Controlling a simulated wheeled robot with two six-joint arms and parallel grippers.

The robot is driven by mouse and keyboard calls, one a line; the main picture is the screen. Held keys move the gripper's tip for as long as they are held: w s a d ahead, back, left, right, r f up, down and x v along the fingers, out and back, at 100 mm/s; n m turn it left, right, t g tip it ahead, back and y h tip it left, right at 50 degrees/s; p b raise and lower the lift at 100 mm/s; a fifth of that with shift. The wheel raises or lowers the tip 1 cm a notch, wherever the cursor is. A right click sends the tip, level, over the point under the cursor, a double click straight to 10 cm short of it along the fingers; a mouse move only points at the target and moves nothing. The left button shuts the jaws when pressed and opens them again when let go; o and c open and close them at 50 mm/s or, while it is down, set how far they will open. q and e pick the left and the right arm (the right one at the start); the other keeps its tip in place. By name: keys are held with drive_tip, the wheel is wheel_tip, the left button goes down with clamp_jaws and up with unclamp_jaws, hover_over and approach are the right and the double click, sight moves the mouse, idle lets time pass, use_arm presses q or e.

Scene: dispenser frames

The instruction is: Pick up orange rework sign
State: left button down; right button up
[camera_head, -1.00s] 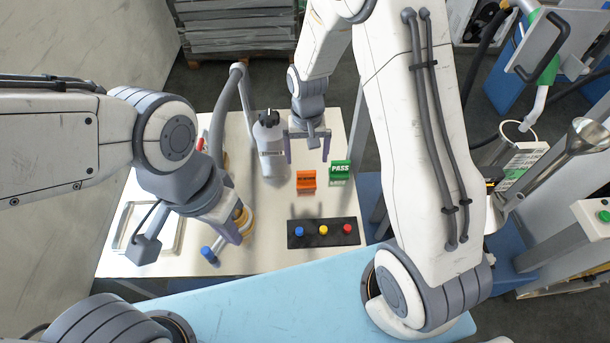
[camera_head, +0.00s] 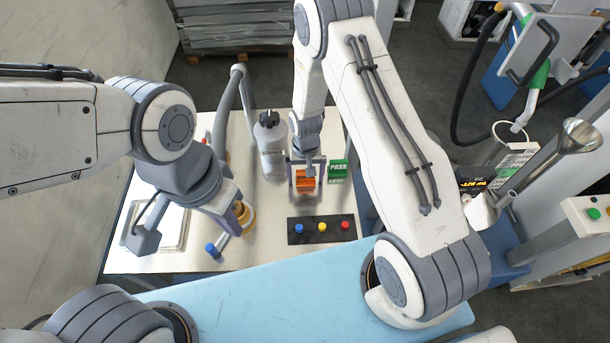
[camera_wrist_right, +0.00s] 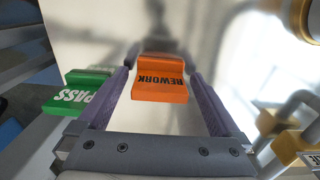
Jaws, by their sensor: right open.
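The orange rework sign (camera_head: 305,181) stands on the white table beside the green PASS sign (camera_head: 338,171). In the right wrist view the rework sign (camera_wrist_right: 160,80) shows its black REWORK lettering upside down. My right gripper (camera_head: 305,187) is open, with one finger on each side of the rework sign. In the right wrist view small gaps show between the sign and the purple fingers (camera_wrist_right: 161,88). My left gripper (camera_head: 240,218) is low over the left part of the table, beside a yellow-orange round object (camera_head: 246,216); its jaw opening is hidden.
The green PASS sign (camera_wrist_right: 75,98) is just outside one right finger. A grey-white bottle (camera_head: 271,147) stands left of my right gripper. A black panel with blue, yellow and red buttons (camera_head: 310,238) lies in front. A blue-capped item (camera_head: 213,249) and a tray (camera_head: 182,235) are left.

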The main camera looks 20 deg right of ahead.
drive_tip(key=c, duration=1.3)
drive_tip(key=shift+r, duration=0.15)
